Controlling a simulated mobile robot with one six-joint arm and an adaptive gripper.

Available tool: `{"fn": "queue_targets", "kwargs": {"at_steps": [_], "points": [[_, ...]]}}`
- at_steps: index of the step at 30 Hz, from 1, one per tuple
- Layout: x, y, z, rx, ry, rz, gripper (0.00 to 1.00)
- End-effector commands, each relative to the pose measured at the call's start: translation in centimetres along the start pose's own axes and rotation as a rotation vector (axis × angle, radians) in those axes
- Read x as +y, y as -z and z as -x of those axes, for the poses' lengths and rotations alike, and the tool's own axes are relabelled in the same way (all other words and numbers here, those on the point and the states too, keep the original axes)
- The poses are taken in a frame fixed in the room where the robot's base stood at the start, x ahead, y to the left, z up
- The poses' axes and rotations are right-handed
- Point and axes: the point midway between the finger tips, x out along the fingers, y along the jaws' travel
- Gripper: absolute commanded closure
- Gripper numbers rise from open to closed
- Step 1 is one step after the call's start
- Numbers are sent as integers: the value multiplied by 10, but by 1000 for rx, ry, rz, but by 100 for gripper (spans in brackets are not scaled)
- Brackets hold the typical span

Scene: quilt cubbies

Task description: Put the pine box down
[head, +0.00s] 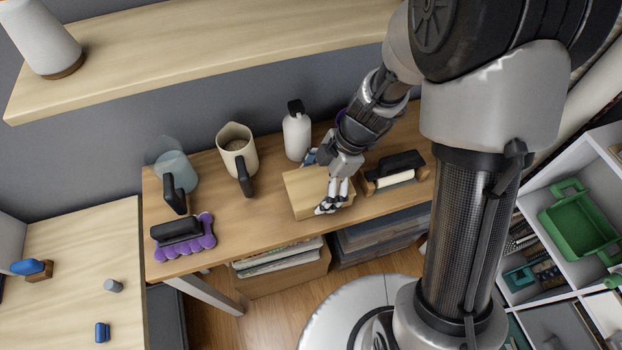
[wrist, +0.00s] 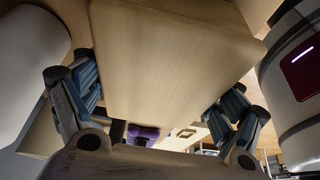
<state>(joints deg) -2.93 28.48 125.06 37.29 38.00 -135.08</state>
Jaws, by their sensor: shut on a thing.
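The pine box (head: 306,194) is a pale wooden block at the middle of the brown wooden table (head: 262,234) in the head view. My gripper (head: 335,196) is at its right part, with fingers over its near side. In the wrist view the box (wrist: 170,60) fills the upper middle, and my gripper (wrist: 165,105) has one finger against each side of it. The gripper is shut on the box. The head view does not show clearly whether the box touches the table or is just above it.
A black-handled brush (head: 396,172) lies close to the right of the box. A white bottle (head: 296,134) stands behind it. A shelf (head: 200,52) runs above.

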Motion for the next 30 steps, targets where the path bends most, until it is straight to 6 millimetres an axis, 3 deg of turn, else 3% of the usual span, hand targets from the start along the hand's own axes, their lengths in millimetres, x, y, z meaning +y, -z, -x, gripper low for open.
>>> {"fn": "queue_targets", "kwargs": {"at_steps": [12,13,19,30], "points": [[-1,-2,-2,0,-1,2,54],[-1,-2,-3,0,0,1,12],[-1,-1,-2,0,0,1,0],[-1,-1,-1,0,0,1,0]]}}
